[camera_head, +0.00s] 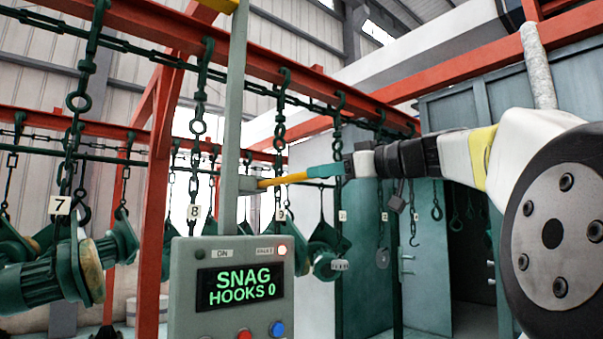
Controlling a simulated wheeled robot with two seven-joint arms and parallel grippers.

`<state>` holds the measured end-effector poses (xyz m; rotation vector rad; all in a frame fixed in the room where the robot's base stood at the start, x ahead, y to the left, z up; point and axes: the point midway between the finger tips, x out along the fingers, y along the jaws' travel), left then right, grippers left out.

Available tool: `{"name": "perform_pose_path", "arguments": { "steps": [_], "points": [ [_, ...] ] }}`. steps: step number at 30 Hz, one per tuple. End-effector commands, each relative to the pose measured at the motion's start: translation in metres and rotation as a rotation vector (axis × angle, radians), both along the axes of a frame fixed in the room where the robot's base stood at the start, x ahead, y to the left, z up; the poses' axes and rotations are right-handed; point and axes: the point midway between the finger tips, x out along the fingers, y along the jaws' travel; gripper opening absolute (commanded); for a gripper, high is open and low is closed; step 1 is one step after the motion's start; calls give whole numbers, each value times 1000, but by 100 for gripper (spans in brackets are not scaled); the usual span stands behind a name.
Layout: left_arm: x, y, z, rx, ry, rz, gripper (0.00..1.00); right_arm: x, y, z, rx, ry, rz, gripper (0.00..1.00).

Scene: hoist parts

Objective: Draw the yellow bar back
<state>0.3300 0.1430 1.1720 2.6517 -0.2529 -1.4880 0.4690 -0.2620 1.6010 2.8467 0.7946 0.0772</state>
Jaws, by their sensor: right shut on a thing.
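The yellow bar (284,180) sticks out to the right from a grey bracket (248,184) on an upright grey post (233,110). It slopes slightly up toward its teal end (325,171). My right gripper (345,166) comes in from the right and is shut on that teal end. The fingertips are small in the view and partly merge with the dark gripper body. My left gripper is not in view.
A control box (230,290) below the bar reads "SNAG HOOKS 0", with a red light lit. Chains with hooks and green hoist parts (60,270) hang from red beams (300,80) at left and behind. Grey-green cabinets (425,255) stand behind my right arm.

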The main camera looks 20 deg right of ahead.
Motion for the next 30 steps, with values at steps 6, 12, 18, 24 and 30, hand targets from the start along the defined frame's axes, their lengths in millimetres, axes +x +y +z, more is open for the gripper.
{"name": "perform_pose_path", "arguments": {
  "steps": [6,12,18,24,30],
  "points": [
    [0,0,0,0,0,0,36,-1,-1,-2,-2,4,0,52],
    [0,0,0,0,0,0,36,-1,-1,-1,-2,2,0,52],
    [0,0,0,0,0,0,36,-18,-11,0,-1,0,-1,52],
    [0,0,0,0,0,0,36,-48,-29,-1,-2,1,-1,52],
    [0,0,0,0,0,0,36,-66,-40,-1,-2,3,-1,52]
  ]
}}
